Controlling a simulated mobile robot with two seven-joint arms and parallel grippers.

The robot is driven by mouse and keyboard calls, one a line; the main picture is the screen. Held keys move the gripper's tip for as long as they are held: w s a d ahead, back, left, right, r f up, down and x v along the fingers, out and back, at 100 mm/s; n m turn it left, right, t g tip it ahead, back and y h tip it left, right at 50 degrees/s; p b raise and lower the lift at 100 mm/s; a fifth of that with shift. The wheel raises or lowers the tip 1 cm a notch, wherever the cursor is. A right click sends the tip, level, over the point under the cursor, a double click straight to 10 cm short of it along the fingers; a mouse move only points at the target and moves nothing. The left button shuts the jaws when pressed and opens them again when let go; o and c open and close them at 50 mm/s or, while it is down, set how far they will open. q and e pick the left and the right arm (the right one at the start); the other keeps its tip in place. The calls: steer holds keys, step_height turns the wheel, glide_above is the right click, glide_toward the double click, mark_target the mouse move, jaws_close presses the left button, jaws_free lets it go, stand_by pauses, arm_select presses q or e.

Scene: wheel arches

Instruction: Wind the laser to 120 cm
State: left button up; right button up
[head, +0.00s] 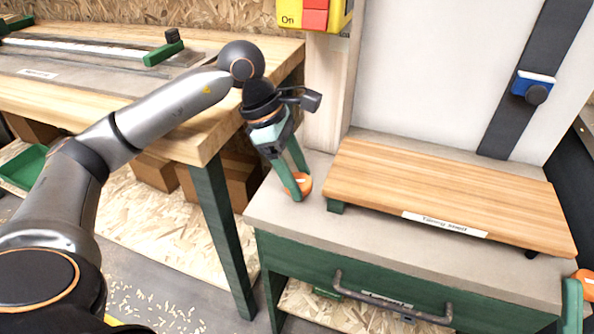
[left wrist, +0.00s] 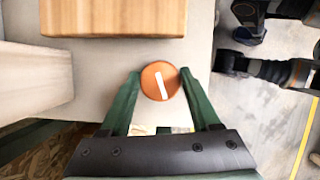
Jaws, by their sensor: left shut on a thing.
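My left gripper (head: 297,180) is shut on an orange round knob (head: 303,188) at the left end of the grey bench top. The left wrist view shows the knob (left wrist: 160,80) with a white stripe across it, tilted off the vertical, between the two green fingertips (left wrist: 160,84). A blue block with a dark knob (head: 534,86) sits on a dark upright strip against the pale back panel. Whether this is the laser, I cannot tell. No 120 cm mark can be read. A green and orange part (head: 573,300) at the right edge may belong to my right gripper; its jaws are not clear.
A wooden board (head: 450,195) with a white label lies close to the right of the knob. A pale post (head: 322,90) stands behind, with a yellow and red switch box (head: 315,14) above. A wooden workbench (head: 95,105) is at the left. A drawer handle (head: 390,307) juts out in front.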

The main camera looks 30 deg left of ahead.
mark_target(301, 182)
arm_select(q)
steer(key=shift+m+g, duration=0.4)
steer(key=shift+m, duration=0.7)
arm_select(e)
steer(key=shift+r, duration=0.4)
arm_select(q)
steer(key=shift+p, duration=0.3)
arm_select(e)
steer(key=shift+d, duration=0.1)
arm_select(q)
steer(key=o, duration=1.1)
steer(key=shift+r, duration=0.2)
steer(key=p+v, duration=0.1)
steer(key=v, duration=0.2)
steer(key=shift+a+r, duration=0.15)
steer(key=shift+r, duration=0.1)
steer(key=p+v, duration=0.2)
steer(key=v, duration=0.6)
steer(key=shift+a+r, duration=0.2)
steer(key=shift+r, duration=0.05)
arm_select(e)
steer(key=w+f+m+g+h, duration=0.1)
steer(key=w+f+m+h, duration=0.2)
steer(key=f, duration=0.3)
steer(key=w+d+f+m+g+h, duration=0.1)
steer(key=w+f+m+g+h, duration=0.1)
steer(key=w+f+m+h, duration=0.2)
steer(key=shift+d+f+h, duration=0.25)
steer(key=shift+f+h, duration=0.85)
steer(key=shift+f, duration=0.4)
